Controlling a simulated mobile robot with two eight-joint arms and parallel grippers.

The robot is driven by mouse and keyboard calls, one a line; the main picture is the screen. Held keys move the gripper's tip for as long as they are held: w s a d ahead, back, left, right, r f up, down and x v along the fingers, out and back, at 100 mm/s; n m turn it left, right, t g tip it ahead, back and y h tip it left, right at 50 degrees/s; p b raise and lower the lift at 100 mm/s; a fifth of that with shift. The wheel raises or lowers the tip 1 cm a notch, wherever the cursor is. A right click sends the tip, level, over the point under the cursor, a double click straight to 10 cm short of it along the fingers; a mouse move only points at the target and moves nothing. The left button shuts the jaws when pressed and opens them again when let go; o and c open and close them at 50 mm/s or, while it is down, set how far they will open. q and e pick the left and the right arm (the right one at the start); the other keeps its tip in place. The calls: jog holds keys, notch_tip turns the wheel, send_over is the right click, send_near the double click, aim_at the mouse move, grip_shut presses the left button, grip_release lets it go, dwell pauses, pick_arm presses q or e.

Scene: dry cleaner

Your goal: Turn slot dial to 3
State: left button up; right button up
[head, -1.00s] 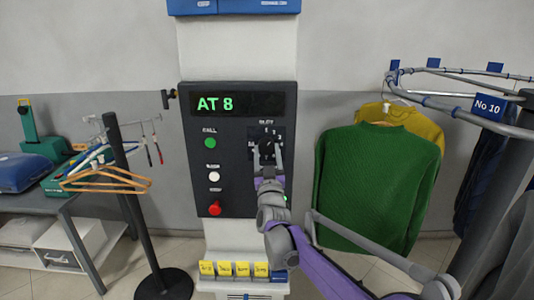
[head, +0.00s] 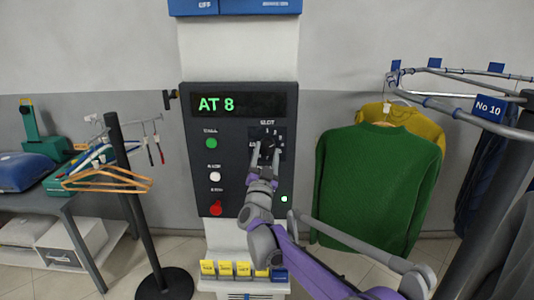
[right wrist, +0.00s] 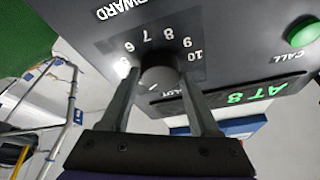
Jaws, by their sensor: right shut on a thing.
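The slot dial (head: 268,142) is a dark round knob on a black plate marked SLOT, at the upper right of the dark control panel (head: 232,185). My right gripper (head: 265,156) has its fingers on either side of the knob and is shut on it. In the right wrist view, the dial (right wrist: 160,84) sits between my right gripper's fingertips (right wrist: 160,92), with printed numbers from about 5 to 10 showing around it. A small pale mark shows on the knob; which number it points to is unclear. The green display (head: 216,104) reads AT 8. My left gripper is out of view.
Green (head: 211,143), white (head: 215,176) and red (head: 216,209) buttons line the panel's left side. A small lit green light (head: 284,198) is at its lower right. A green sweater (head: 370,185) hangs close on the right, and a black post (head: 140,205) stands left.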

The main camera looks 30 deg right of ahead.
jog(key=shift+m, duration=0.4)
jog(key=o, duration=1.4)
jog(key=shift+c, duration=0.2)
jog(key=shift+s+a+f, duration=0.25)
jog(key=shift+s+a, duration=0.05)
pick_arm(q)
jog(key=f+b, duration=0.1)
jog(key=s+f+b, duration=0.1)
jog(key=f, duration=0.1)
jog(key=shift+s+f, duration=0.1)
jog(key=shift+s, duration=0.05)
pick_arm(e)
jog(key=v, duration=1)
jog(key=shift+w, duration=0.1)
